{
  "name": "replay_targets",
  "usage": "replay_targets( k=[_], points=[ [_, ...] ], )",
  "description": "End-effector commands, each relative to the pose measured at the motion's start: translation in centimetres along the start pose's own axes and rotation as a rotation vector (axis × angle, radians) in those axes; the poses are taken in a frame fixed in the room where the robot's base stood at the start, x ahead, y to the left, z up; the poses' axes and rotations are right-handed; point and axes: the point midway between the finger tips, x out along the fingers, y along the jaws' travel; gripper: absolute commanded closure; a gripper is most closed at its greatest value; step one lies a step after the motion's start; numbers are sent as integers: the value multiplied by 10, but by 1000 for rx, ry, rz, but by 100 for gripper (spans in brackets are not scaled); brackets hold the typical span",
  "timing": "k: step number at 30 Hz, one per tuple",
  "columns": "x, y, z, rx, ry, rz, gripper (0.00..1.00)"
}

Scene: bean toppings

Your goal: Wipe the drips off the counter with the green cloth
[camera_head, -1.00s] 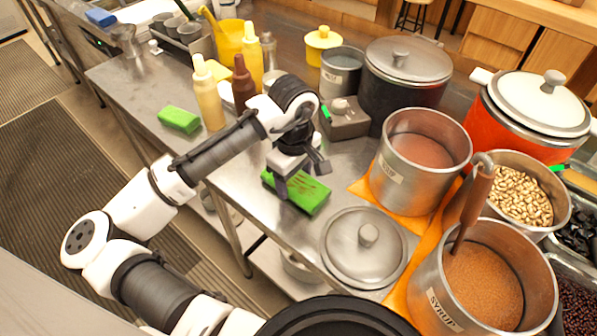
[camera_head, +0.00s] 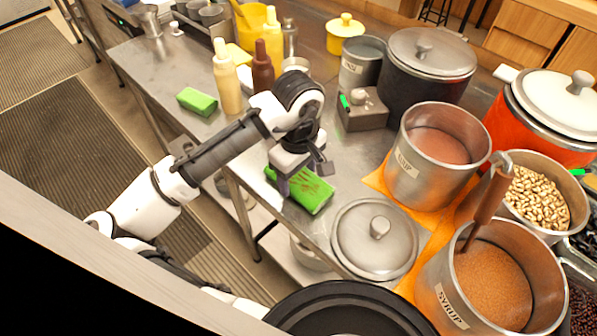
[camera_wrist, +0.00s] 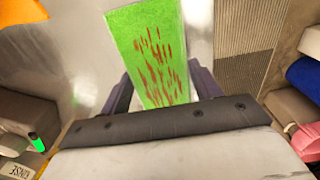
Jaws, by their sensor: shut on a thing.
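The green cloth (camera_head: 312,193) is a thick folded block with reddish-brown streaks on its top face, near the counter's front edge. My gripper (camera_head: 298,184) is shut on it, seen from above and behind in the head view. In the wrist view the streaked cloth (camera_wrist: 150,62) lies between the two dark fingers (camera_wrist: 160,88). I cannot tell whether it touches the counter (camera_head: 345,160). No separate drips show clearly on the bare steel; the area under the cloth and gripper is hidden.
A second green folded cloth (camera_head: 197,101) lies by the squeeze bottles (camera_head: 228,85). A metal lid (camera_head: 374,240) lies close to the right of the held cloth. Steel pots, one of syrup (camera_head: 490,285), stand on an orange cloth (camera_head: 378,180). A grey box (camera_head: 365,110) stands behind.

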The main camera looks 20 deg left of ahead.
Motion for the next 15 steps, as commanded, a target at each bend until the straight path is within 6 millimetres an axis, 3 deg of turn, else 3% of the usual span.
replay_targets(
  k=[15],
  points=[
    [-51,0,0,0,0,2,55]
  ],
)
